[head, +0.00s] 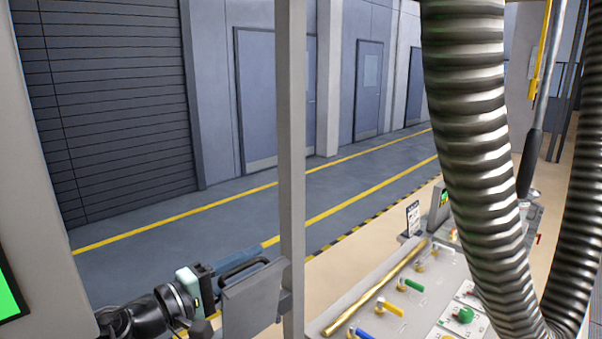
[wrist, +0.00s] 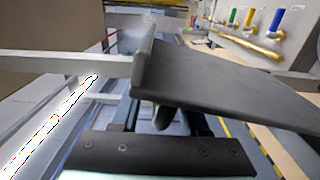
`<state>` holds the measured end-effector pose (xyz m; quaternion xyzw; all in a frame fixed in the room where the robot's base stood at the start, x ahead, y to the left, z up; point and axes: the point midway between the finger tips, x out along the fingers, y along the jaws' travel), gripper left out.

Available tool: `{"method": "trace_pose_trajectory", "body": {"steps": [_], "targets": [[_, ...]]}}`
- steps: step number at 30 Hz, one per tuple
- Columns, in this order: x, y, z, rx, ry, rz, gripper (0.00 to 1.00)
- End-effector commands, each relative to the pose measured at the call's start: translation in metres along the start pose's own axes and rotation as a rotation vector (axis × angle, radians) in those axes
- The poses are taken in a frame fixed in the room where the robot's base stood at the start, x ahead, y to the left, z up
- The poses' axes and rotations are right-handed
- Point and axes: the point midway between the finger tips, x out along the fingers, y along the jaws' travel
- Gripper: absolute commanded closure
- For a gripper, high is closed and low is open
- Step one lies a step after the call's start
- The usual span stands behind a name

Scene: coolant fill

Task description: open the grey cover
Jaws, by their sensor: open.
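My gripper (head: 222,268) is at the cover's left, near the handle. In the wrist view its open jaws (wrist: 163,122) lie either side of that dark part. Their tips are partly hidden by the cover, and I cannot tell whether they touch the handle.
The pale post (head: 291,150) stands close to the cover. A ribbed metal hose (head: 470,130) hangs at right. A panel with a brass pipe (head: 375,290) and coloured valve handles, including a green one (head: 412,286), lies right of the post. The floor lane (head: 330,195) behind is clear.

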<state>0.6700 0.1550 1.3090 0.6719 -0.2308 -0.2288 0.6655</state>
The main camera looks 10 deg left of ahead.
Motion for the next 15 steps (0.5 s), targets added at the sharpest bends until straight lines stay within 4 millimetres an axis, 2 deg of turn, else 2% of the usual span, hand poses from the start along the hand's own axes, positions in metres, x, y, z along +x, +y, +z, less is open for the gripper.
{"method": "trace_pose_trajectory", "body": {"steps": [7,15], "targets": [[0.000,0.001,0.029,0.160,-0.002,-0.001,0.55],[0.000,-0.014,0.075,0.448,-0.002,-0.002,0.55]]}}
